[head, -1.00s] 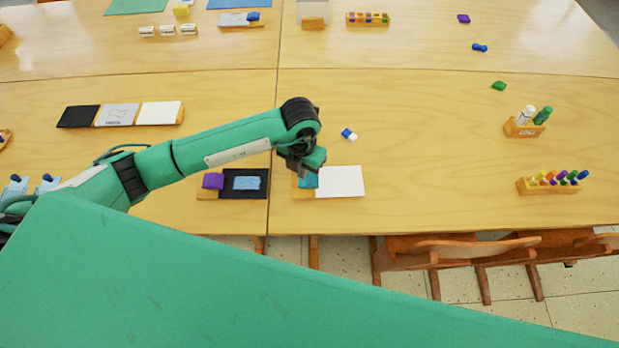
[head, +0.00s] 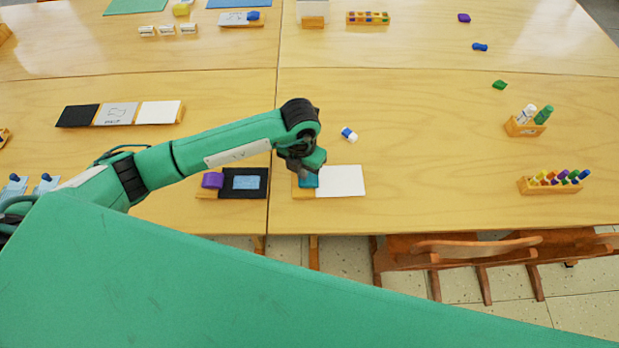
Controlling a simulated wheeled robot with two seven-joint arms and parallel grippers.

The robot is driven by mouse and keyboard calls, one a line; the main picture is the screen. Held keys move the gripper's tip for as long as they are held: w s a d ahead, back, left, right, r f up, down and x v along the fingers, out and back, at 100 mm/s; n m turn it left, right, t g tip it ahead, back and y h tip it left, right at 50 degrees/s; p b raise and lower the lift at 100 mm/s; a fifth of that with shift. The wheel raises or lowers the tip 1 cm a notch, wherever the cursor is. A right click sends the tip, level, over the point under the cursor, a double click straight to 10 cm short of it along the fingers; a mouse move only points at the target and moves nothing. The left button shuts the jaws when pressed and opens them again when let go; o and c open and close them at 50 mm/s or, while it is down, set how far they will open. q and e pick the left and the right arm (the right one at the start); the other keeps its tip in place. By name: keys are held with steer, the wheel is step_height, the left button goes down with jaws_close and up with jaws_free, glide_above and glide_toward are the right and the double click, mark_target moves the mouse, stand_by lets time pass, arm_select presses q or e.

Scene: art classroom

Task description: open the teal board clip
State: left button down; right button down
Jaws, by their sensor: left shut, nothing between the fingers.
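The teal board clip (head: 308,182) sits at the left end of a small wooden board with a white sheet (head: 341,181), near the table's front edge. My left gripper (head: 306,172) is directly over the clip, pointing down, and hides part of it. Its fingers are shut with nothing between them. Whether the fingertips touch the clip cannot be told from this view. How far the clip is open is also hard to tell. My right gripper is not in view.
A purple clip (head: 212,180) on a board with a black sheet (head: 257,192) lies just left. A small blue-and-white block (head: 349,134) lies behind. A marker rack (head: 551,186) and a bottle holder (head: 523,128) stand at right.

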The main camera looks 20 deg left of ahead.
arm_select(q)
steer(key=shift+f+b, duration=0.45)
steer(key=shift+f, duration=0.2)
steer(key=shift+r+p, duration=0.55)
steer(key=shift+r, duration=0.25)
steer(key=shift+r+p, duration=1.6)
steer(key=shift+r, duration=1.15)
